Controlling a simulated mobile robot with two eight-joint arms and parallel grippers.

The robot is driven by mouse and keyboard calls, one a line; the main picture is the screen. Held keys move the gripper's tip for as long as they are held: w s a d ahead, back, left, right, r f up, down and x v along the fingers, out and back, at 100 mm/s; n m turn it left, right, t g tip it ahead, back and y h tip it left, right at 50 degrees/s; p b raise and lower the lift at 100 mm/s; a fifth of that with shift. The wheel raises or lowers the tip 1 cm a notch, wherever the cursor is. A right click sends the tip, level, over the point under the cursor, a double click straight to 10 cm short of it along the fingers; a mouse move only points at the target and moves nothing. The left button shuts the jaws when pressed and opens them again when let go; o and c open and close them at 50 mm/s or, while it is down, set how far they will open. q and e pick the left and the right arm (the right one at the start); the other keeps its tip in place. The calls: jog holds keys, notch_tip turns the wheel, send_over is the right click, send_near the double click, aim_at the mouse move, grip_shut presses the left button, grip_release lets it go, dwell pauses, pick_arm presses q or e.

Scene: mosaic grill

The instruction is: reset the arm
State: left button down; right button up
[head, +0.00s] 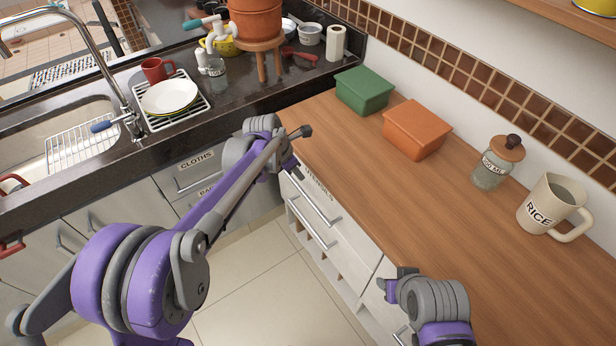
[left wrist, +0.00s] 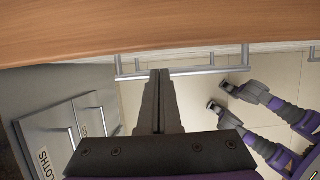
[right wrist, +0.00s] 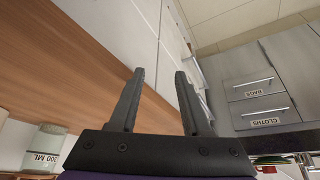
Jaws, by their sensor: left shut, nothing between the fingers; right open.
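My left arm reaches in from the left in the head view, and its gripper (head: 291,164) is near the inner corner of the counter, by the drawer front below. In the left wrist view the left gripper (left wrist: 160,73) has its two fingers pressed together with nothing between them, just below the wooden counter edge. My right gripper (head: 388,284) is at the bottom right of the head view, beside the counter's front edge. In the right wrist view the right gripper (right wrist: 160,75) has its fingers apart and holds nothing.
The wooden counter (head: 340,140) carries a green box (head: 364,90), an orange box (head: 417,129), a glass jar (head: 492,172) and a RICE jug (head: 551,207). Drawers with bar handles (head: 312,222) lie below. A dish rack (head: 172,112) stands by the sink. The floor (head: 262,285) is clear.

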pick_arm(q)
jog(key=s+a+r+m+t+y+p, duration=0.1)
jog(key=s+a+r+m, duration=0.35)
jog(key=s+m, duration=0.2)
jog(key=s+a+r+m+y+p, duration=0.1)
jog(key=s+a+r+m+p, duration=0.15)
jog(key=s+r+m, duration=0.35)
jog(key=s+a+f+m+t, duration=0.1)
jog(key=s+a+m, duration=0.2)
jog(key=s+m, duration=0.3)
jog(key=s+a+f+m+y+p, duration=0.1)
jog(key=s+a+m, duration=0.2)
jog(key=s+m, duration=0.3)
jog(key=s, duration=0.5)
jog(key=shift+s+a+f+t+y, duration=0.2)
jog(key=shift+s+a+t+y, duration=0.1)
jog(key=shift+t, duration=0.1)
jog(key=shift+m, duration=0.25)
